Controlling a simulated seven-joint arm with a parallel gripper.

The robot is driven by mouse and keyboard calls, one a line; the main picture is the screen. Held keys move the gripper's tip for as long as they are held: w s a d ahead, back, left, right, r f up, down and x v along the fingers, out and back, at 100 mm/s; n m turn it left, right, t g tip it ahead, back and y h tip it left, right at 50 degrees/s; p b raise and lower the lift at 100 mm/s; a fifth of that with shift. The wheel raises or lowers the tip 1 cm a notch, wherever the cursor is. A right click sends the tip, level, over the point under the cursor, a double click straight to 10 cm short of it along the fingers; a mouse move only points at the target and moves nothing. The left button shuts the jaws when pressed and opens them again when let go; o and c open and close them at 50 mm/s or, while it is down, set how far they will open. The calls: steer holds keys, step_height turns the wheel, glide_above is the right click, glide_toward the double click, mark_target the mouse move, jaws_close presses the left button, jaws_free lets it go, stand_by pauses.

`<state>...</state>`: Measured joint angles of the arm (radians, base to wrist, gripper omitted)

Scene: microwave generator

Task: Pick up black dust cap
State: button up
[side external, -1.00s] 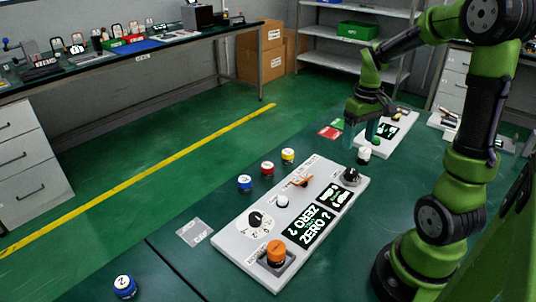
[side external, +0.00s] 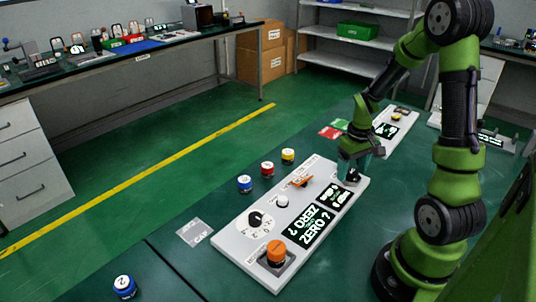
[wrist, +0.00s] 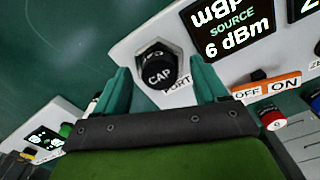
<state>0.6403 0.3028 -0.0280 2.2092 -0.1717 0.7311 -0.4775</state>
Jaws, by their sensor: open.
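The black dust cap (wrist: 158,68), lettered "CAP", sits on a port at the edge of the white generator panel (side external: 228,238). In the wrist view it lies between the two teal fingers of my gripper (wrist: 160,84), near their tips. The fingers are open, with a visible gap on the left side of the cap; contact on the right cannot be told. In the side view my gripper (side external: 359,167) is low over the panel's far right end, and the cap (side external: 353,177) is partly hidden by it.
The panel carries an orange knob (side external: 276,251), a black dial (side external: 256,220), a white knob (side external: 282,201) and an orange switch (side external: 302,181). Blue, red (side external: 267,168) and yellow caps stand behind it. A second panel (side external: 397,123) lies beyond my gripper.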

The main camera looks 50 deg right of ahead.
steer(key=shift+c, duration=0.3)
steer(key=shift+r, duration=0.1)
steer(key=c, duration=1.1)
